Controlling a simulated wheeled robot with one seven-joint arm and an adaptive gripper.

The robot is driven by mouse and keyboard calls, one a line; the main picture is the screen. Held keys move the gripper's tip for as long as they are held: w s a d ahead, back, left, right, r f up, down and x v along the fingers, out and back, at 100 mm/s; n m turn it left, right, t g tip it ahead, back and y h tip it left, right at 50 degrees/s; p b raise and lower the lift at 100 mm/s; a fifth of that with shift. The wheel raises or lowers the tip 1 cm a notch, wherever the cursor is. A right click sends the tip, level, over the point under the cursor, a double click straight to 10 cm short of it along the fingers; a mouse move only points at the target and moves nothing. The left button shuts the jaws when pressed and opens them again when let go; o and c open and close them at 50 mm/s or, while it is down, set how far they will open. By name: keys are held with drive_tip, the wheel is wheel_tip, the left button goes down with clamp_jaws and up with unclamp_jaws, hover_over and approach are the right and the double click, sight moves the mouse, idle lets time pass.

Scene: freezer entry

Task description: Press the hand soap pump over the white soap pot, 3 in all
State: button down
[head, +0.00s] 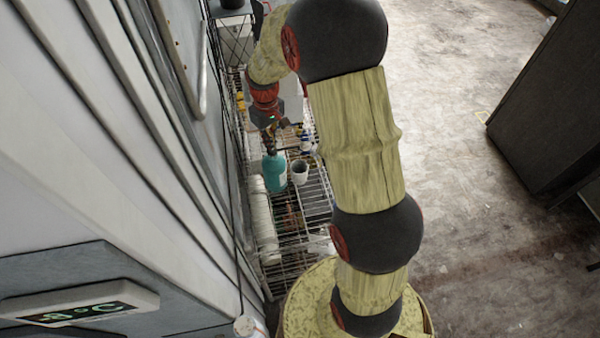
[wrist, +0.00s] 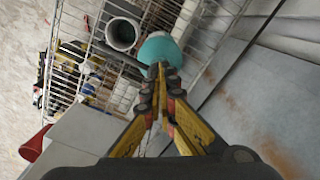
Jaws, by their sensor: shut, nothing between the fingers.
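The hand soap pump is a teal bottle (head: 274,172) standing on the wire shelf in the head view. In the wrist view its teal top (wrist: 160,48) shows just beyond my fingertips. The white soap pot (head: 299,172) stands on the shelf just right of the bottle. It also shows in the wrist view (wrist: 122,34), with its open mouth facing up and a dark inside. My gripper (head: 270,133) is shut and empty, pointing down above the bottle. In the wrist view my gripper (wrist: 160,72) overlaps the bottle top. The pump head is hidden, and I cannot tell whether the fingers touch it.
A grey panelled wall (head: 110,120) runs close along the left. Open concrete floor (head: 460,130) lies to the right, with a dark cabinet (head: 550,100) beyond.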

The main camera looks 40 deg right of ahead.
drive_tip(key=shift+r+p, duration=0.9)
drive_tip(key=shift+r, duration=0.7)
drive_tip(key=shift+f, duration=0.2)
drive_tip(key=shift+f+b, duration=1.1)
drive_tip(key=shift+f, duration=0.55)
drive_tip(key=shift+r, duration=0.1)
drive_tip(key=shift+r+p, duration=1.15)
drive_tip(key=shift+r, duration=0.6)
drive_tip(key=shift+f, duration=0.2)
